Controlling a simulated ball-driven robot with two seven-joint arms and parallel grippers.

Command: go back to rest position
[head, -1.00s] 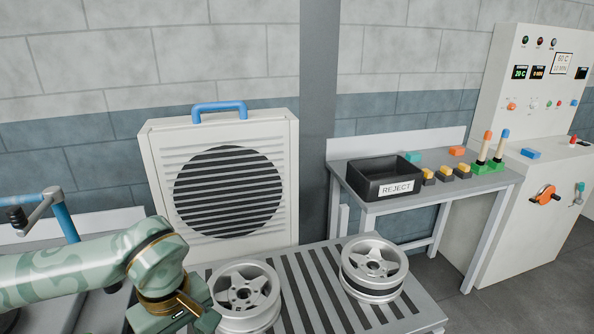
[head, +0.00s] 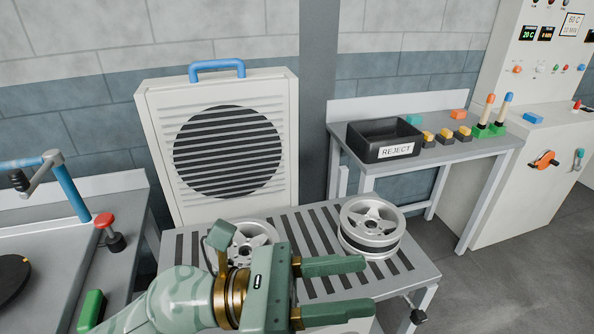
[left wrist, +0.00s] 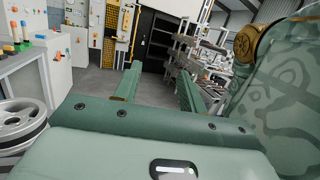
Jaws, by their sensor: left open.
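My left gripper (head: 350,289) is open and empty, above the front of the slatted table in the head view, its green fingers pointing right. In the left wrist view the two fingers (left wrist: 158,90) stand apart with nothing between them. One silver wheel (head: 371,225) lies on the right part of the slatted table (head: 320,240). A second silver wheel (head: 253,239) lies left of it, partly hidden by my left wrist. My right gripper is not in view.
A cooling unit (head: 222,95) with a blue handle stands behind the slatted table. A black REJECT bin (head: 383,134) sits on the side table at right, near a control cabinet (head: 540,130). At left is a bench with a red button (head: 104,220) and blue-armed crank (head: 70,185).

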